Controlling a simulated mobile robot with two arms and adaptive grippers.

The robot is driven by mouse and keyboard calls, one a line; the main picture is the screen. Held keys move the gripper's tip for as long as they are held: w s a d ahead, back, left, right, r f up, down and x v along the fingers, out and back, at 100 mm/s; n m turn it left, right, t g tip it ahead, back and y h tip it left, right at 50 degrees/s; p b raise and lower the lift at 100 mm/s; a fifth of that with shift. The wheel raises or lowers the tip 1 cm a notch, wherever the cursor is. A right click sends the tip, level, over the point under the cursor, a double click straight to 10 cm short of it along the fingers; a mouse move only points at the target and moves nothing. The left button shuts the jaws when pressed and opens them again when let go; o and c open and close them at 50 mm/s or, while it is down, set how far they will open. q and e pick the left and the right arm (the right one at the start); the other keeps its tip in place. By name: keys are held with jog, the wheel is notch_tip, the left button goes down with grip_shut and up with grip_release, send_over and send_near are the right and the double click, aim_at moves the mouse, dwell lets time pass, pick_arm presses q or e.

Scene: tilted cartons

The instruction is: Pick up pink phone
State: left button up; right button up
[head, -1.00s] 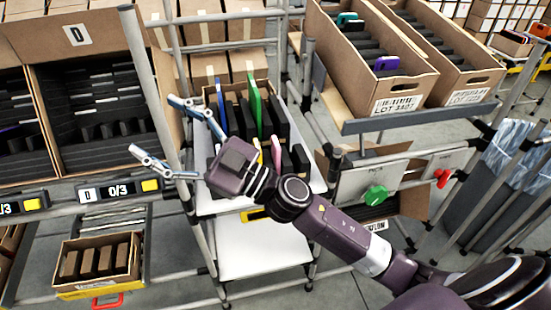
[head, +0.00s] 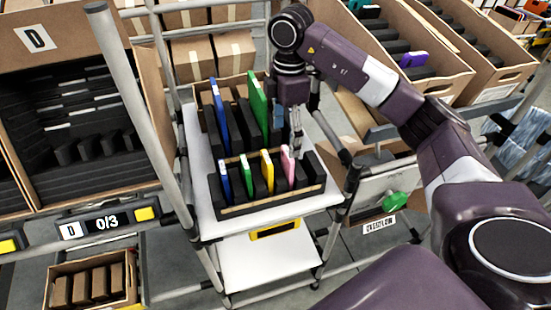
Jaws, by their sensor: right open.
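The pink phone (head: 287,161) stands upright in the front row of a carton (head: 272,208) with black dividers, right of the yellow phone. My right gripper (head: 289,141) points down into the carton just behind and above the pink phone. Its fingers are open. One finger shows close to the pink phone's top; the other is partly hidden. I cannot tell whether a finger touches the phone. My left gripper is out of view.
A yellow phone (head: 267,170), a green phone (head: 243,174) and a blue phone (head: 225,182) share the front row. Taller blue (head: 219,115) and green (head: 258,105) items stand behind. The carton rests on a white shelf (head: 205,215) between metal posts.

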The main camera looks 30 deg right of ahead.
aim_at(287, 156)
jog(key=shift+s+d+f, duration=0.1)
jog(key=shift+d+f, duration=0.05)
jog(key=shift+d, duration=0.15)
jog(key=f, duration=0.1)
jog(key=s+f+p, duration=0.1)
jog(key=f+p, duration=0.1)
jog(key=shift+s+a+f, duration=0.1)
jog(key=shift+s+a, duration=0.15)
jog(key=shift+s, duration=0.05)
jog(key=f, duration=0.2)
jog(key=f+p, duration=0.1)
jog(key=shift+w+f, duration=0.25)
jog(key=shift+f, duration=0.05)
jog(key=c, duration=1)
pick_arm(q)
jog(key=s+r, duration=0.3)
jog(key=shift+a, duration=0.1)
pick_arm(e)
jog(key=shift+c, duration=0.8)
jog(key=shift+w+r, duration=0.1)
jog(key=shift+r, duration=0.05)
